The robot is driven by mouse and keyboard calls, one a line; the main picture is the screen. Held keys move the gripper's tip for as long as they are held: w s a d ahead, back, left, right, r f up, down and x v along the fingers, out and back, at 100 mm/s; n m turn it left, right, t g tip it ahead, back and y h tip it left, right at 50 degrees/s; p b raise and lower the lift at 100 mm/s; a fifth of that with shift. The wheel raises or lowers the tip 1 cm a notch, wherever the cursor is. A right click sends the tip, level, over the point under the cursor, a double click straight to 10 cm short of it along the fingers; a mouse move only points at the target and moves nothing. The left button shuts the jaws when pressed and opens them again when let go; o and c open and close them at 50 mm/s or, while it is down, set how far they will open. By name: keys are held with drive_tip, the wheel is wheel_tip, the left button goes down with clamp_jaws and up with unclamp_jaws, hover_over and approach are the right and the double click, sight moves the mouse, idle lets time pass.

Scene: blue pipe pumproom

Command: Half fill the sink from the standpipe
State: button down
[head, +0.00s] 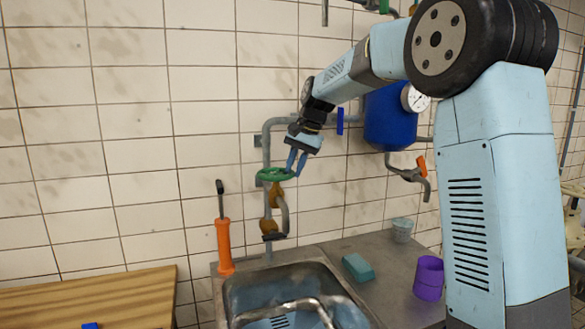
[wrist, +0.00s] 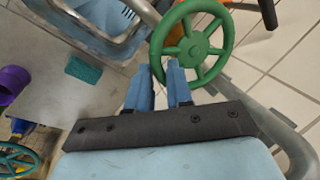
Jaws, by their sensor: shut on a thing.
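The standpipe is a grey wall pipe (head: 267,146) with a brass valve body (head: 276,195) and a short bent outlet above the back of the sink. Its green handwheel (head: 270,174) shows with spokes in the wrist view (wrist: 192,47). My gripper (head: 293,172) is shut on the near rim of the handwheel, with its blue fingertips (wrist: 170,68) on either side of it. The steel sink (head: 318,268) lies below. Its inside shows a bluish surface with a louvred pattern like my column; I cannot tell the water level. I see no clear stream from the outlet.
A curved metal pipe (head: 290,305) crosses the sink's front. An orange-handled tool (head: 223,240) stands left, beside a wooden bench (head: 110,296). A blue tank (head: 388,122) hangs behind my arm.

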drive_tip(key=shift+w+d+f, duration=0.1)
drive_tip(key=shift+w+d, duration=0.05)
drive_tip(key=shift+d, duration=0.05)
drive_tip(key=c, duration=1.2)
unclamp_jaws()
drive_tip(key=shift+o, duration=0.8)
drive_tip(key=shift+a, duration=0.1)
drive_tip(key=v, duration=1.3)
drive_tip(key=shift+r, duration=0.4)
